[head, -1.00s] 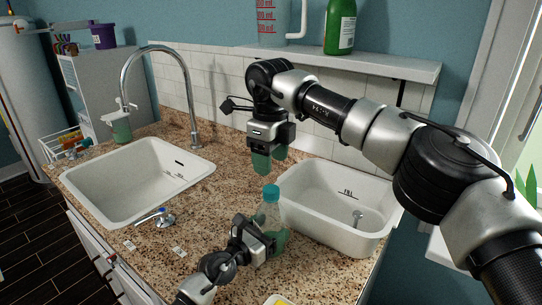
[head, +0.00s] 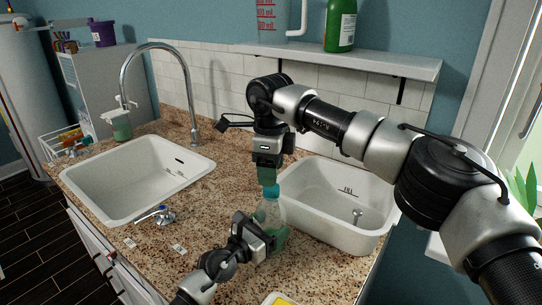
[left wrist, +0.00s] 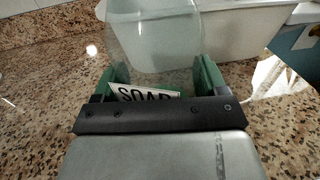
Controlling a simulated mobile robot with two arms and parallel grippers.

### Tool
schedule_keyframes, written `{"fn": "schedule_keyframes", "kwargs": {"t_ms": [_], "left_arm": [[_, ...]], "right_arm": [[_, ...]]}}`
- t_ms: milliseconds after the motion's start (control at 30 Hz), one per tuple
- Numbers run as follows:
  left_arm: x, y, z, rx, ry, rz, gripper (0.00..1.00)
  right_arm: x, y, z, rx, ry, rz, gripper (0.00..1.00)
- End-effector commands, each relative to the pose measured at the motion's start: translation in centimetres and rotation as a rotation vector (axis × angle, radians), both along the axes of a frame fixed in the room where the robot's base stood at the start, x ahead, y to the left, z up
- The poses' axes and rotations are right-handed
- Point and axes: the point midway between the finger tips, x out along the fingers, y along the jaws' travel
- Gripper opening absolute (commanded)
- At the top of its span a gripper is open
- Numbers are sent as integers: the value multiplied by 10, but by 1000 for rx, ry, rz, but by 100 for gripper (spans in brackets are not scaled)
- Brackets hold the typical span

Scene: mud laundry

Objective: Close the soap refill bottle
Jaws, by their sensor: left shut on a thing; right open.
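The soap refill bottle (head: 270,213) stands upright on the granite counter in the head view, clear with a teal cap (head: 271,190) on its top. My left gripper (head: 272,240) is shut on the bottle's lower body. The left wrist view shows the clear bottle (left wrist: 153,35) between green finger pads, with a SOAP label (left wrist: 145,93) near them. My right gripper (head: 267,178) is open, pointing down right above the cap. Its fingers overlap in this view. Whether they touch the cap, and how the cap sits on the neck, I cannot tell.
A white basin (head: 330,225) stands close right of the bottle. A white sink (head: 135,180) with a tall faucet (head: 190,100) is at left. A shelf (head: 350,61) with a green bottle (head: 340,25) hangs behind my right arm.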

Motion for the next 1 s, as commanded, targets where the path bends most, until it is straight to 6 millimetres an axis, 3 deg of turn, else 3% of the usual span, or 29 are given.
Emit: {"fn": "schedule_keyframes", "kwargs": {"t_ms": [100,300,667,1000], "left_arm": [[0,0,0,0,0,0,7],[0,0,0,0,0,0,7],[0,0,0,1,1,0,7],[0,0,0,1,1,0,7]], "right_arm": [[0,-1,-20,0,3,-2,59],[0,-1,-41,-1,0,-2,59],[0,-1,-45,0,0,-2,59],[0,-1,-45,0,0,-2,10]]}}
